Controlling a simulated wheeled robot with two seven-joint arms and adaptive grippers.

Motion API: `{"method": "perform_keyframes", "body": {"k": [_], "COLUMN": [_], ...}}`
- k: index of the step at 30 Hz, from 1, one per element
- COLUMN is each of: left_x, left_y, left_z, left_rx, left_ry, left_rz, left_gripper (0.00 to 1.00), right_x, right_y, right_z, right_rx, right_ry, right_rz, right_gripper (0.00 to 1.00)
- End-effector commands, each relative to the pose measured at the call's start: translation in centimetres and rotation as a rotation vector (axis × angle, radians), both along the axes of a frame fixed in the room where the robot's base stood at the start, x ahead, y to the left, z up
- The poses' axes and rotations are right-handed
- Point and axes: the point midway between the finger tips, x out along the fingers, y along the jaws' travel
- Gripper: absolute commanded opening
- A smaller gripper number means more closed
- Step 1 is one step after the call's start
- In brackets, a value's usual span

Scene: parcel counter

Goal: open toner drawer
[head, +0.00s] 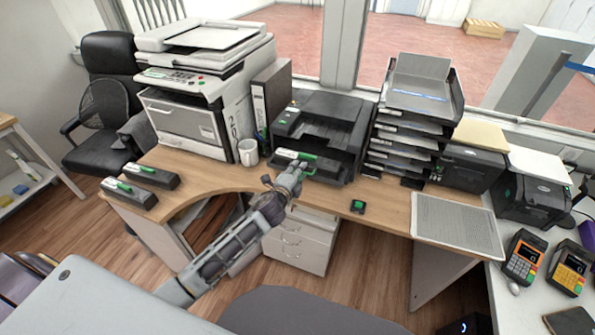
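The black printer (323,128) stands at the back middle of the desk, its front facing me. A dark part with a green strip (296,156) shows low at its front left; whether this is the toner drawer or a cartridge, I cannot tell. My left gripper (294,174) is right in front of that part, and its fingers partly cover the printer's lower front. I cannot tell whether it touches, or whether the fingers are open or shut. Two black toner cartridges with green handles (152,176) (129,192) lie at the desk's left end. My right gripper is not in view.
A large white copier (190,90), a binder (271,98) and a white mug (248,152) stand left of the printer. A stacked tray rack (410,125) stands close on its right.

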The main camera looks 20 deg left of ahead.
Motion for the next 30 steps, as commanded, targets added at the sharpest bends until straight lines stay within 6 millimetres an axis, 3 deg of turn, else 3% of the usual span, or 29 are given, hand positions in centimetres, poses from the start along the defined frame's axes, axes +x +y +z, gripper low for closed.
{"method": "perform_keyframes", "body": {"k": [13, 19, 30], "left_x": [0.1, -0.1, -2.3], "left_y": [0.0, 0.0, 0.2], "left_z": [0.3, 0.4, 0.8], "left_rx": [0.0, 0.001, 0.001], "left_ry": [-0.006, -0.007, -0.006], "left_rz": [-0.001, 0.0, 0.0], "left_gripper": [0.29, 0.29, 0.29], "right_x": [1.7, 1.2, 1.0], "right_y": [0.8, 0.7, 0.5], "right_z": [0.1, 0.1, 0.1], "right_rx": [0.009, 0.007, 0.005], "right_ry": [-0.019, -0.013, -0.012], "right_rz": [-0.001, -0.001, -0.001], "right_gripper": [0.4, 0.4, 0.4]}}
